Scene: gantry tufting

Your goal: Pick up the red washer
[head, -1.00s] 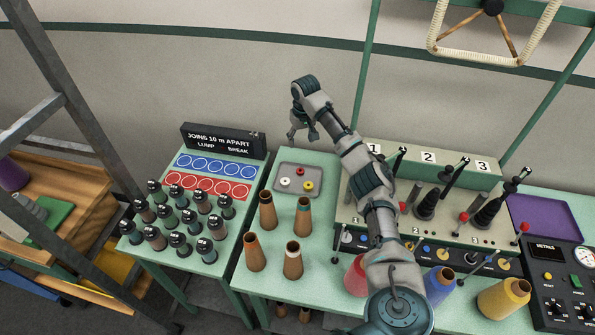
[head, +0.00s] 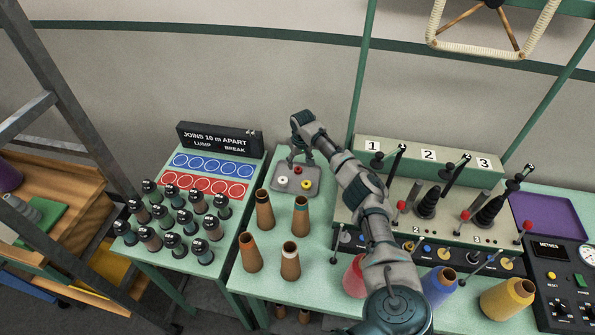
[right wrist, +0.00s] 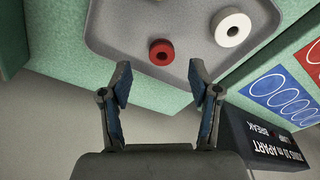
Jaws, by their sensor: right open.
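The red washer (head: 305,170) lies flat on the grey tray (head: 311,190), near its back edge. In the right wrist view the red washer (right wrist: 161,52) shows its dark centre hole, just beyond the fingertips. A white washer (head: 283,183) and a yellow washer (head: 306,184) lie on the same tray in front of it. My right gripper (head: 300,160) is above the back of the tray, close to the red washer. In the right wrist view its two fingers (right wrist: 158,80) are spread apart with nothing between them. My left gripper is not in view.
Several brown cones (head: 264,210) stand in front of the tray. A black sign (head: 219,139) stands to the left, behind the blue and red ring marks. A box with levers (head: 428,170) is to the right.

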